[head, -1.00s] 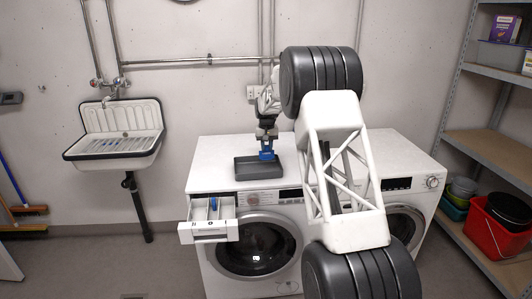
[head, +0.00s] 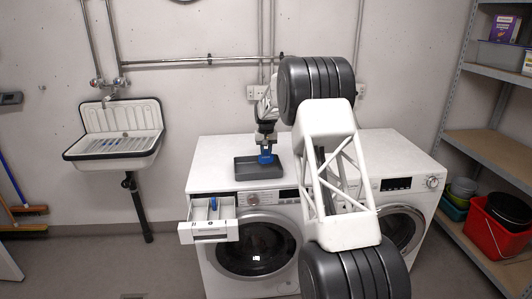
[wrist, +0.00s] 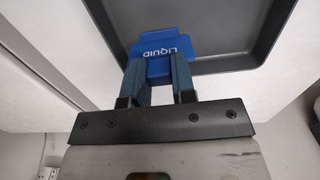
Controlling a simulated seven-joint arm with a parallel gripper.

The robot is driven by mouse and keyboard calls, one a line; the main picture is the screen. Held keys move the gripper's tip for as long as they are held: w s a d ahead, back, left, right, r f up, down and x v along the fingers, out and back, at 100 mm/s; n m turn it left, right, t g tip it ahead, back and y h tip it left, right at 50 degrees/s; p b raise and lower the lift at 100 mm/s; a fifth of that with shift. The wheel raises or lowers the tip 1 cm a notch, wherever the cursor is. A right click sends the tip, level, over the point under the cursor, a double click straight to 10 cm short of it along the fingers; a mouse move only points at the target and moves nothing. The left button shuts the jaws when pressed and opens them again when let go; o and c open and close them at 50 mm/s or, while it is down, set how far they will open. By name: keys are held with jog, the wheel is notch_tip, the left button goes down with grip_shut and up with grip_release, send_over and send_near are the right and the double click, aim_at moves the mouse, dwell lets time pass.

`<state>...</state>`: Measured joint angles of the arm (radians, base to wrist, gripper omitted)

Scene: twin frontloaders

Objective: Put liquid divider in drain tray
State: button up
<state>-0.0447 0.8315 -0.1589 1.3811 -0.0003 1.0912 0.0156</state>
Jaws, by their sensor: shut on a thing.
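The blue liquid divider (wrist: 158,48), with the word LIQUID on it, is between the fingers of my gripper (wrist: 160,82), which is shut on it. In the wrist view it overlaps the near edge of the grey drain tray (wrist: 235,58). In the head view my gripper (head: 266,147) is low at the tray's right part, with the divider (head: 267,158) under it. The drain tray (head: 254,178) lies on top of the left washing machine. I cannot tell whether the divider touches the tray floor.
The detergent drawer (head: 207,230) of the left machine (head: 222,150) is pulled out, with a small blue piece (head: 213,204) inside. A second machine (head: 400,155) stands to the right, partly behind my arm. A sink (head: 115,140) hangs at left; shelves (head: 490,150) stand at right.

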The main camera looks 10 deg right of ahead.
aim_at(266, 150)
jog(key=shift+f, duration=0.35)
jog(key=shift+f, duration=0.6)
jog(key=o, duration=0.8)
jog(key=shift+c, duration=0.2)
jog(key=shift+r, duration=0.1)
notch_tip(266, 150, up, 13)
dwell(0.6)
dwell(0.4)
